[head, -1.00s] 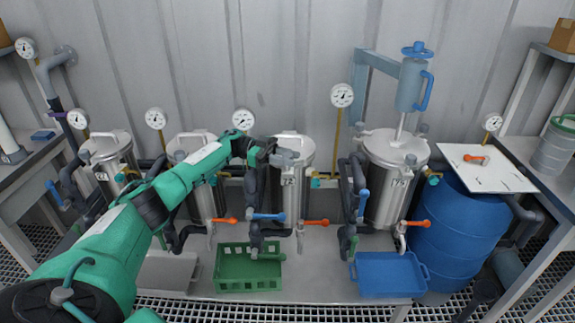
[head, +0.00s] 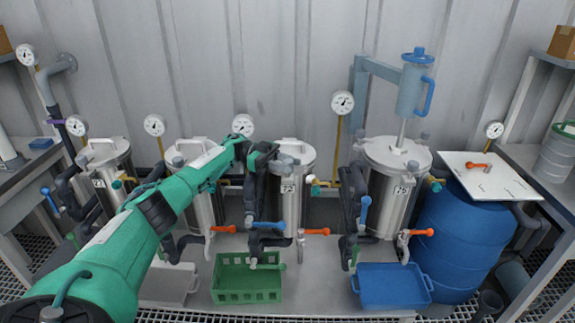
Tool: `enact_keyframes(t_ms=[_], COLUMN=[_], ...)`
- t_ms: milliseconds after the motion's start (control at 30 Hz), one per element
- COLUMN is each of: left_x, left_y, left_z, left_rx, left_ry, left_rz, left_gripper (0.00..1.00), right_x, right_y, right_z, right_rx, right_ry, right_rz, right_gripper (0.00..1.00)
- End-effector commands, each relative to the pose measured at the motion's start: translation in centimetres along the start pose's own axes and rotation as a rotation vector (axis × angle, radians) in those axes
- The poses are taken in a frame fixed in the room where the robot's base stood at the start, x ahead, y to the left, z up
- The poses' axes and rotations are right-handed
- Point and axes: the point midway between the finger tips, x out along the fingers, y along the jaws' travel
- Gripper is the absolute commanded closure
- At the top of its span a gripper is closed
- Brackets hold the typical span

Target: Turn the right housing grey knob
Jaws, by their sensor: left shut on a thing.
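Steel housings with lids stand in a row along the wall. One middle housing (head: 292,205) has my left gripper (head: 283,161) at the left front of its lid. The gripper is shut on a small grey knob there, which the fingers mostly hide. The large housing at the right (head: 386,205) has grey knobs (head: 412,165) around its lid, and nothing of mine touches it. My right gripper is out of view.
Dark pipes with blue handles (head: 267,225) and orange handles (head: 316,231) stand in front of the housings. A green crate (head: 247,293) and a blue tray (head: 393,302) lie below. A blue barrel (head: 455,250) carries a white board (head: 490,184). Gauges (head: 343,103) rise behind.

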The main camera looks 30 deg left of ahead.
Motion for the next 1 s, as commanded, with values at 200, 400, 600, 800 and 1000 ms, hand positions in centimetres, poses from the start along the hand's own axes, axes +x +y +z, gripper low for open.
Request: enact_keyframes(t_ms=[200, 400, 600, 800, 1000], left_x=[0.1, 0.1, 0.0, 0.0, 0.1], left_y=[0.0, 0.0, 0.0, 0.0, 0.0], left_z=[0.0, 0.0, -1.1, -5.1, -10.2], left_rx=[-0.001, 0.000, 0.003, 0.006, 0.006], left_ry=[0.001, 0.000, 0.000, -0.001, 0.000], left_rz=[0.001, 0.000, 0.000, 0.001, 0.001], left_gripper=[0.49, 0.49, 0.49, 0.49, 0.49], right_x=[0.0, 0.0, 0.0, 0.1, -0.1], right_y=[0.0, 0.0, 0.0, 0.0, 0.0], right_z=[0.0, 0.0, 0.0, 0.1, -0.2], right_rx=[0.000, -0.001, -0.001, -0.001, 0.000], right_ry=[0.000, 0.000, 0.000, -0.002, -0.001], right_rz=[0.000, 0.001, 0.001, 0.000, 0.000], right_gripper=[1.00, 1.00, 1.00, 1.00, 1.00])
